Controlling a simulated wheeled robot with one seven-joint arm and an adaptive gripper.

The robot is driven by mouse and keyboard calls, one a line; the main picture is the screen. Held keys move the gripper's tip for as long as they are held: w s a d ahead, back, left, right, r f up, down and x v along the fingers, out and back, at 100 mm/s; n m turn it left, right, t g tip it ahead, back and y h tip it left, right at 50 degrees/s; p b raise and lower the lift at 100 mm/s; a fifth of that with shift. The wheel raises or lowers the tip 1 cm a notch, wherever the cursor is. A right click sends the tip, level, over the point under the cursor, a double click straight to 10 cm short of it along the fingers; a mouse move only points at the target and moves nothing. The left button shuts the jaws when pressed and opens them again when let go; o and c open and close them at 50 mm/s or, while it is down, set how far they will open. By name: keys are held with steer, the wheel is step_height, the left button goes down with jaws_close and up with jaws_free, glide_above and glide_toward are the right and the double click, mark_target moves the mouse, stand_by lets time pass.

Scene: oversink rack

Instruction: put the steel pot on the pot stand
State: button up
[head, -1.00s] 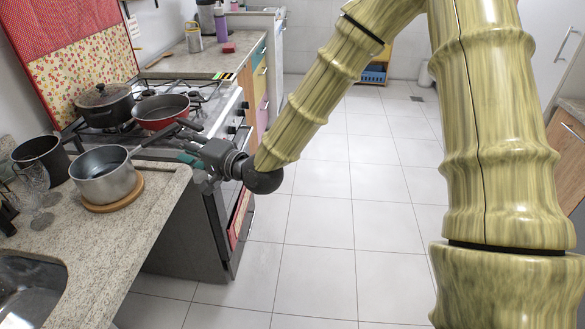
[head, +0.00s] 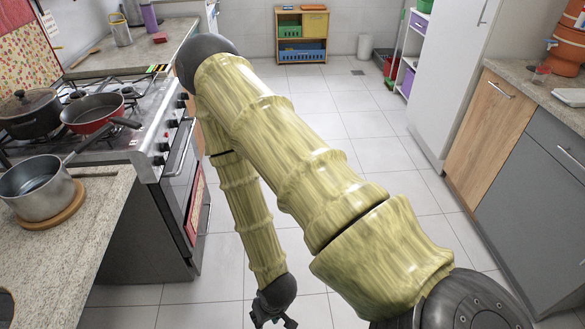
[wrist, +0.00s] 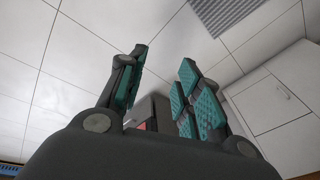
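The steel pot (head: 40,192) sits upright on the round wooden pot stand (head: 64,216) on the stone counter at the left of the head view. Its long handle points up and right toward the stove. My gripper (head: 274,317) hangs low over the floor at the bottom middle of the head view, well apart from the pot. In the wrist view my gripper (wrist: 163,57) has its teal-padded fingers spread, with nothing between them. The pot and stand are not in the wrist view.
A stove (head: 150,115) with a lidded black pot (head: 30,115) and a red pan (head: 92,112) stands behind the counter (head: 95,225). Grey-and-wood cabinets (head: 525,140) line the right. The tiled floor between (head: 350,160) is mostly clear.

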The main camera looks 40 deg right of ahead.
steer(key=s+d+f+n+g+h, duration=0.1)
steer(key=s+d+f+g, duration=0.1)
steer(key=s, duration=0.6)
steer(key=shift+s+d+f+n, duration=0.2)
steer(key=shift+d+f+n, duration=0.1)
steer(key=shift+d, duration=0.2)
